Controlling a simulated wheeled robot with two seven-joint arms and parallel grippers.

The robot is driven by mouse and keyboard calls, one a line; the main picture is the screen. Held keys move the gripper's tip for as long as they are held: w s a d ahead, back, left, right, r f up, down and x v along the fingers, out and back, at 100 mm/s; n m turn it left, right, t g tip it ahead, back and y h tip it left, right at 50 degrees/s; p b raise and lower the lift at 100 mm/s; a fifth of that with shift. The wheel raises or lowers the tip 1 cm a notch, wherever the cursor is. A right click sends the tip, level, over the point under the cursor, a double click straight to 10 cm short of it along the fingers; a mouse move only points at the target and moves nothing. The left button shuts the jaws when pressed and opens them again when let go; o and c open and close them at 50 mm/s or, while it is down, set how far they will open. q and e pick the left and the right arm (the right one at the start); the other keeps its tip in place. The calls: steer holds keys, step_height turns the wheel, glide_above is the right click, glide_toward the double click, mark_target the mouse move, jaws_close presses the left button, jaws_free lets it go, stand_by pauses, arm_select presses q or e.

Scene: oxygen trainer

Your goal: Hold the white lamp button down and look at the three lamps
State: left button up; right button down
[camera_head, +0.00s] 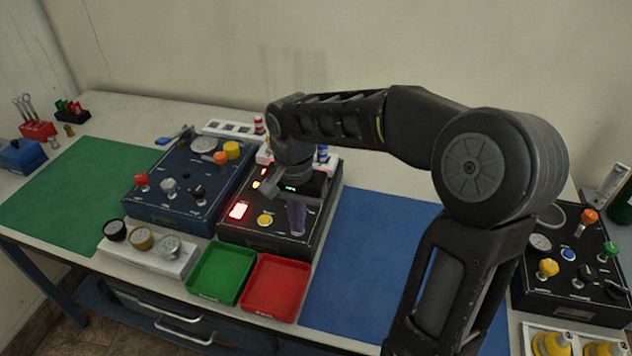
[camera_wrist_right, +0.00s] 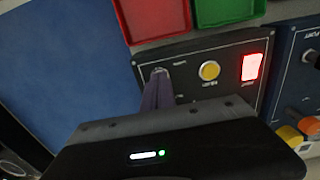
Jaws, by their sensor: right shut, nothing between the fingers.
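The black control box (camera_head: 268,240) stands mid-table. My right gripper (camera_head: 297,230) points down at its front right part, fingers shut with nothing between them. In the right wrist view the fingertips (camera_wrist_right: 160,74) are at the panel beside a yellow button (camera_wrist_right: 209,70). The white lamp button cannot be made out; the fingertips may cover it. A rectangular red light (camera_head: 239,211) glows at the panel's left, also in the wrist view (camera_wrist_right: 254,67). Behind it a small yellowish light (camera_head: 256,184) and a small red light (camera_head: 266,170) glow. My arm hides the box's back right. My left gripper is not in view.
A green tray (camera_head: 221,272) and a red tray (camera_head: 275,287) stand in front of the box. A blue box with knobs (camera_head: 165,212) stands close on its left. A blue mat (camera_head: 348,270) on the right is clear. Another black box (camera_head: 568,300) stands far right.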

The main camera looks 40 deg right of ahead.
steer(key=shift+r+p, duration=2.5)
steer(key=shift+r, duration=1)
